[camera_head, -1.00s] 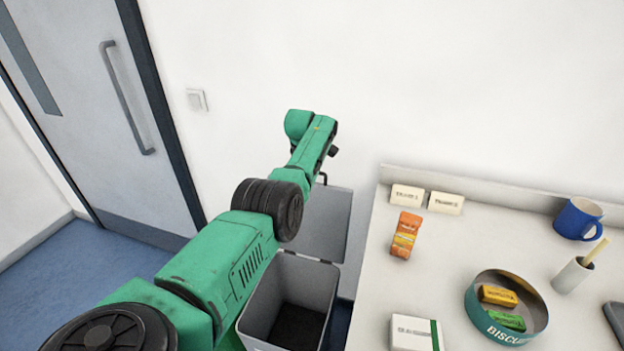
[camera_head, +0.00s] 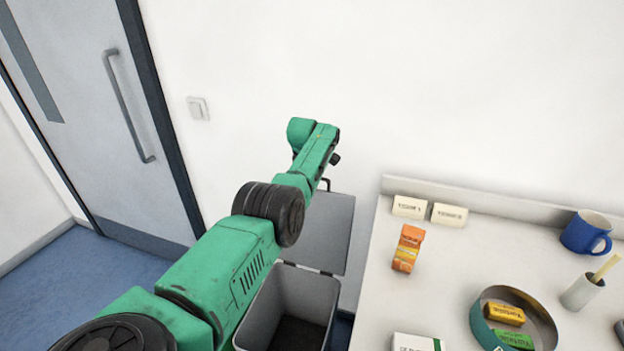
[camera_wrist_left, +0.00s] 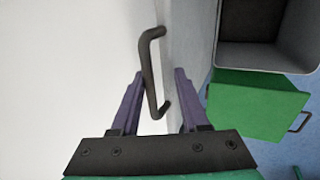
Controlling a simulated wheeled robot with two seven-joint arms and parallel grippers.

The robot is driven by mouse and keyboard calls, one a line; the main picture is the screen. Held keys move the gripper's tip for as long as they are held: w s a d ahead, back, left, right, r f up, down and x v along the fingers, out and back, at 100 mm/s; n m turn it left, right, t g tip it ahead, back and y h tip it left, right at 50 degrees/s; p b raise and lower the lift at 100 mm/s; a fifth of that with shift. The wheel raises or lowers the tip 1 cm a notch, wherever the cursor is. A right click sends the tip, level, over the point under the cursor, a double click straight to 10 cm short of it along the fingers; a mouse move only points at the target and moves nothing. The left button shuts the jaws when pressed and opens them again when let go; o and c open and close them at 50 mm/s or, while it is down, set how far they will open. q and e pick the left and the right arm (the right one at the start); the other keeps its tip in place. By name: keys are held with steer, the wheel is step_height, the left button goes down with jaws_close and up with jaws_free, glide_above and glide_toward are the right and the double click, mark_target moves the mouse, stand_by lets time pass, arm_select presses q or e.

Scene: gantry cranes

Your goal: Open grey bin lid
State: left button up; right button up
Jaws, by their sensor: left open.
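The grey bin (camera_head: 318,291) stands on the floor left of the counter, its top open and dark inside. Its grey lid (camera_head: 327,236) stands raised near the wall behind it. A dark bar handle (camera_head: 327,184) shows at the lid's top edge. In the left wrist view the handle (camera_wrist_left: 151,75) lies between the spread purple fingers of my left gripper (camera_wrist_left: 160,82), with gaps visible beside it. The bin (camera_wrist_left: 268,50) is at the upper right there. In the head view my green arm hides the fingers. My right gripper is out of view.
The counter (camera_head: 385,285) right of the bin holds a biscuit tin (camera_head: 540,330), a blue mug (camera_head: 586,232), an orange packet (camera_head: 408,248) and small cards. A green box (camera_wrist_left: 250,105) with a dark handle is beside the bin. A door (camera_head: 95,110) is at left.

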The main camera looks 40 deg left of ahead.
arm_select(q)
steer(key=shift+p+v, duration=0.75)
steer(key=shift+v, duration=0.45)
steer(key=b+v, duration=0.2)
steer(key=v, duration=1)
steer(key=shift+d, duration=0.1)
